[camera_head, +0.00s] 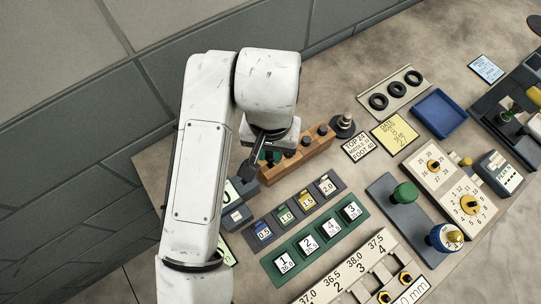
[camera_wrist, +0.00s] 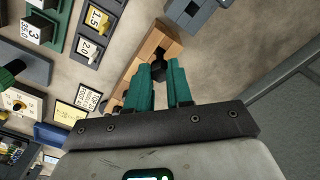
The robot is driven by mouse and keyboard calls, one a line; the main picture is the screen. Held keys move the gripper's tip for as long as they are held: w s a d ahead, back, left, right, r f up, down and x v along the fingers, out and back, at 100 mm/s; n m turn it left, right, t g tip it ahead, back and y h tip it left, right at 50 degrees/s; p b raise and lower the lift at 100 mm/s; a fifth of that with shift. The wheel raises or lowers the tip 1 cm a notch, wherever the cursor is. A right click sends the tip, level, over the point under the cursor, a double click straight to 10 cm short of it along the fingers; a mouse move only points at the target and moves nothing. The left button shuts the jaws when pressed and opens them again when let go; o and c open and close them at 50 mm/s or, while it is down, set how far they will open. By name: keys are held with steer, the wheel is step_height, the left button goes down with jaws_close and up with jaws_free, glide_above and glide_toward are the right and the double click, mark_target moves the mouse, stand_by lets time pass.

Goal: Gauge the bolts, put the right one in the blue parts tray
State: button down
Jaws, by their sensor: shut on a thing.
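My gripper (camera_wrist: 168,70) shows two teal fingers in the wrist view, shut on a dark bolt (camera_wrist: 158,71) at the wooden rack. The wooden rack (camera_head: 305,152) stands near the wall, with several dark bolt heads in its top; it also shows in the wrist view (camera_wrist: 140,62). I cannot tell whether the held bolt is clear of its hole. In the head view my arm partly hides the rack and the fingers. The blue parts tray (camera_head: 440,113) lies empty at the back right.
A grey strip (camera_head: 297,213) holds blocks marked 0.5 to 2.0, and a green strip (camera_head: 315,243) holds numbered blocks. A yellow card (camera_head: 395,134), a white card (camera_head: 362,146), a ring holder (camera_head: 396,91) and a dial plate (camera_head: 450,188) lie to the right.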

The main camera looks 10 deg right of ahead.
mark_target(270, 154)
step_height(270, 154, up, 5)
steer(key=shift+r, duration=0.2)
step_height(270, 154, up, 8)
steer(key=p, duration=0.5)
steer(key=shift+f, duration=0.15)
stand_by(0.4)
steer(key=shift+f, duration=0.1)
